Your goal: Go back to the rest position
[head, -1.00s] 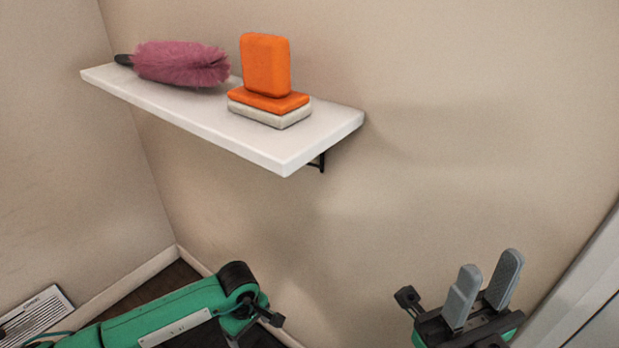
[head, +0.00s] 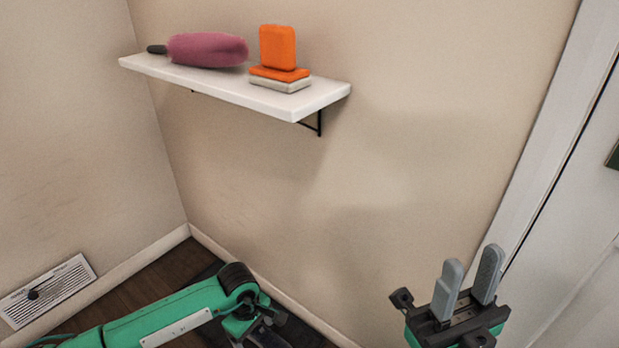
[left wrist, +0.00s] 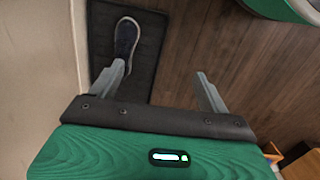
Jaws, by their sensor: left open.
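My right gripper (head: 472,266) is at the lower right of the head view, fingers pointing up, apart with nothing between them. My left arm comes in at the lower left of the head view, and its gripper is mostly cut off or hidden there. In the left wrist view my left gripper (left wrist: 162,74) has its fingers wide apart over the floor, with nothing held between them.
A white wall shelf (head: 225,91) holds a pink duster (head: 207,50), an upright orange sponge (head: 278,47), and a flat orange one on a pale one. A dark mat (left wrist: 105,45) with a shoe (left wrist: 126,45) lies by the wall. A white door frame (head: 545,125) stands right.

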